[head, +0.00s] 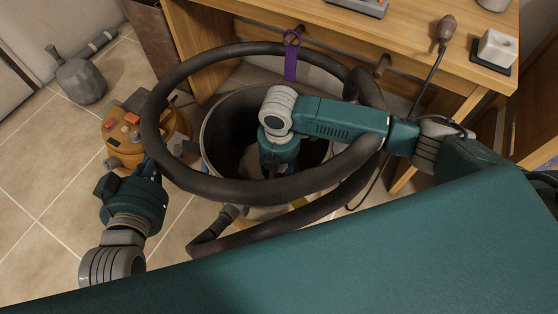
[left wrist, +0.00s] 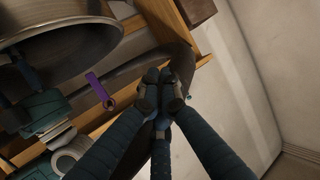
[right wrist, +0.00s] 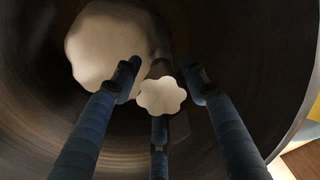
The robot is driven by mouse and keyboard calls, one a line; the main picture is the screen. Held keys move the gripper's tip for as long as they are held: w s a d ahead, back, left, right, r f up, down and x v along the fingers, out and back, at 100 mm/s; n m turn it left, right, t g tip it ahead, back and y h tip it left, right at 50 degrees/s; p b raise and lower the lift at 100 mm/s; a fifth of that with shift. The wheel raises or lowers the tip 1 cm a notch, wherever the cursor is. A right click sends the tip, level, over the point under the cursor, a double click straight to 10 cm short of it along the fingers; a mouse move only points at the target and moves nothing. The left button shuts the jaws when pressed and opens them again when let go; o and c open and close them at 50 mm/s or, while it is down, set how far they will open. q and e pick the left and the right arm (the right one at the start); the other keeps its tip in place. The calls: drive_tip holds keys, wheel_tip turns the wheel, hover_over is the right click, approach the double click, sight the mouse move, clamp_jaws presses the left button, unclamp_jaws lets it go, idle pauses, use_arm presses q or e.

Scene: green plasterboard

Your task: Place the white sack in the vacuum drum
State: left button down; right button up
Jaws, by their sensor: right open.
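The vacuum drum (head: 212,130) stands open on the floor under the looped dark hose (head: 185,70). My right gripper (right wrist: 162,82) is inside the drum, fingers apart; in the head view the wrist hides most of it. In the right wrist view the white sack (right wrist: 95,45) lies inside the drum, just beyond the fingertips. A pale scalloped piece (right wrist: 162,96) shows between the fingers; I cannot tell whether it belongs to the sack.
An orange vacuum head (head: 120,135) sits on the tiles left of the drum. A wooden desk (head: 240,25) stands close behind, with a purple strap (head: 291,62) hanging from it. A grey kettle-like weight (head: 80,80) is at the far left.

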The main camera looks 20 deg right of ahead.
wheel_tip(320, 180, up, 5)
drive_tip(key=shift+p, duration=1.05)
wheel_tip(320, 180, up, 6)
drive_tip(key=shift+f+p, duration=0.1)
drive_tip(key=shift+p, duration=1)
drive_tip(key=shift+r, duration=0.6)
use_arm(q)
drive_tip(key=s+a+f+g+y, duration=0.1)
drive_tip(key=s+a+f+g, duration=0.2)
drive_tip(key=s, duration=0.6)
drive_tip(key=s+a+f+g+y, duration=0.1)
drive_tip(key=s+a+f+g, duration=0.2)
drive_tip(key=s+f+g, duration=0.4)
wheel_tip(320, 180, down, 3)
drive_tip(key=shift+s+a+r+n+y, duration=0.1)
drive_tip(key=shift+s+a+n+y, duration=0.2)
drive_tip(key=shift+s, duration=0.85)
drive_tip(key=shift+s+d, duration=0.1)
use_arm(e)
drive_tip(key=shift+s+f, duration=0.1)
